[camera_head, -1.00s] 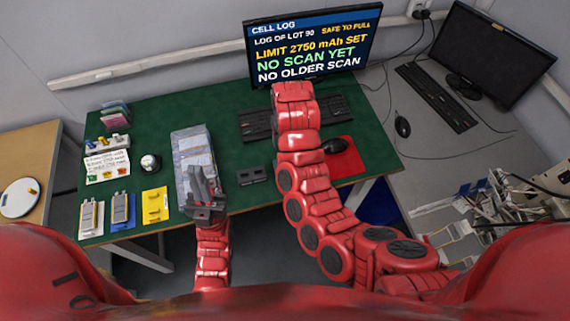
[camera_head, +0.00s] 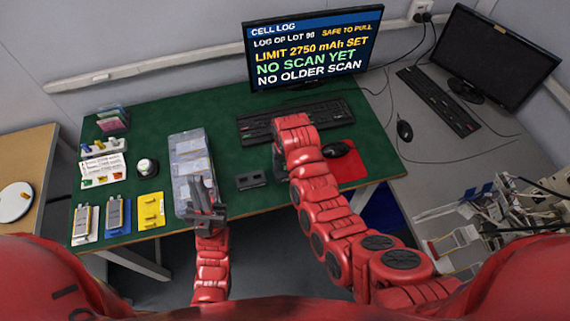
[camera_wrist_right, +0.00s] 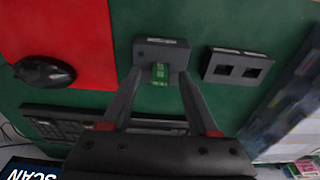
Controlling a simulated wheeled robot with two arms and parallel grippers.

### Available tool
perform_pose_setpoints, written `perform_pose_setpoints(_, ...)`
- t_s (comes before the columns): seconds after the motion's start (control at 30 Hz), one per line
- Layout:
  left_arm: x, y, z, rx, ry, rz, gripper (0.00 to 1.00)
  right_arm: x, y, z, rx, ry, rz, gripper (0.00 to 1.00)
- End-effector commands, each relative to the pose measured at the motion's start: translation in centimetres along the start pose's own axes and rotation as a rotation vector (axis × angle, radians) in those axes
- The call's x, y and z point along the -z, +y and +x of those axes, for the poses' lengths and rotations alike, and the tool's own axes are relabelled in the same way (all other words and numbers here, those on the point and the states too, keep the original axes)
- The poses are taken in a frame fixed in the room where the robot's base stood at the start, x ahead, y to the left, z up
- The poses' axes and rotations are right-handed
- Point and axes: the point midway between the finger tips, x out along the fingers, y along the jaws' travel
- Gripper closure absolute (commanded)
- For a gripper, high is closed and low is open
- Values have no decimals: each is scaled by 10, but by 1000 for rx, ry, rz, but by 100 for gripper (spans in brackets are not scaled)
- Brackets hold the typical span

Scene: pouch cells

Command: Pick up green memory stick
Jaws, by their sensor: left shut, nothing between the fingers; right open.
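The green memory stick (camera_wrist_right: 160,74) shows in the right wrist view, sticking out of a dark block (camera_wrist_right: 160,50) on the green table. My right gripper (camera_wrist_right: 159,82) is open, with one finger on each side of the stick and its tips close to the block. I cannot tell whether either finger touches the stick. In the head view my right gripper (camera_head: 279,168) is partly hidden by its own arm, and the stick is hidden. My left gripper (camera_head: 206,207) is shut and empty over the near end of the clear tray (camera_head: 189,147).
A second dark block with two slots (camera_wrist_right: 238,66) stands beside the first one. A keyboard (camera_head: 295,120), a red mat (camera_head: 350,167) with a black mouse (camera_head: 336,150), and a monitor (camera_head: 312,50) are around it. Cell holders and a yellow holder (camera_head: 151,211) lie at the left.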

Motion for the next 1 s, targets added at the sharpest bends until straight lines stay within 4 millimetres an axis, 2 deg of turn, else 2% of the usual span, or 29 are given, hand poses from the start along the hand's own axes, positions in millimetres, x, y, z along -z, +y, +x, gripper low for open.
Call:
perform_pose_setpoints(0.37,0,0,3,0,0,0,100,0,0,8,0,2,1,40)
perform_pose_setpoints(0.7,1,0,3,0,0,0,100,0,0,8,0,3,1,99)
perform_pose_setpoints(1.0,0,0,3,0,0,0,100,0,0,8,0,2,1,100)
